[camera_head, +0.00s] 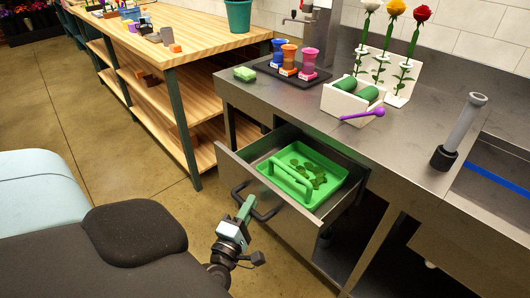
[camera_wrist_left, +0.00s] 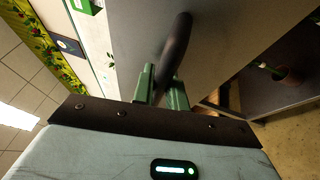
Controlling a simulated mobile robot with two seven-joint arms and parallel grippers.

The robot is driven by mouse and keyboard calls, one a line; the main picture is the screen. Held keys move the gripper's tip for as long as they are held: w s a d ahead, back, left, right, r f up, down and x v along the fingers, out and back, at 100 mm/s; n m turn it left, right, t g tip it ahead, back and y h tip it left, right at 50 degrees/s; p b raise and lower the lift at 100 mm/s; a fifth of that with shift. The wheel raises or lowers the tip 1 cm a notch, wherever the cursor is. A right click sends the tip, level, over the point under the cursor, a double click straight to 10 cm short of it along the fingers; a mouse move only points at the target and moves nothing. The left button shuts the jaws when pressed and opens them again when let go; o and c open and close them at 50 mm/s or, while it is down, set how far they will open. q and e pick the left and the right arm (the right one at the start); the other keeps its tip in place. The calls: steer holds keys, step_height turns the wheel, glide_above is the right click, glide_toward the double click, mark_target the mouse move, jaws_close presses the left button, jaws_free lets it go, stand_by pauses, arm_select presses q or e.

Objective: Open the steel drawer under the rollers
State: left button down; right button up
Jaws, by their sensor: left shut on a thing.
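The steel drawer (camera_head: 262,205) under the rollers stands pulled out from the steel counter in the head view. A green tray (camera_head: 335,185) with a handle and several green leaf-like pieces lies inside it. The drawer's dark bar handle (camera_head: 268,213) is on its front face. My left gripper (camera_head: 246,208) is at this handle, shut on it. In the left wrist view the green fingers (camera_wrist_left: 160,88) close around the dark handle (camera_wrist_left: 177,45), with the drawer front behind. The green rollers (camera_head: 353,92) sit in a white holder on the counter above. My right gripper is not in view.
A wooden shelf table (camera_head: 180,50) stands at the left. The counter (camera_head: 420,130) holds a black tray of coloured cups (camera_head: 286,57), a green sponge (camera_head: 245,74), three flowers on a white stand, and a grey upright tool (camera_head: 462,130). The floor (camera_head: 130,170) before the drawer is clear.

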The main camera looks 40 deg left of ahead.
arm_select(q)
steer(key=s, duration=0.5)
steer(key=shift+s+a, duration=0.15)
steer(key=shift+s, duration=0.2)
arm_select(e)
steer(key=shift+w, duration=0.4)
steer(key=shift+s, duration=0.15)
arm_select(q)
steer(key=c, duration=1.7)
jaws_free()
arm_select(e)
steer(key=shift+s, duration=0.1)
arm_select(q)
steer(key=shift+s, duration=0.1)
steer(key=b+v, duration=0.1)
steer(key=v, duration=0.6)
steer(key=shift+s+b, duration=0.25)
steer(key=shift+b, duration=0.05)
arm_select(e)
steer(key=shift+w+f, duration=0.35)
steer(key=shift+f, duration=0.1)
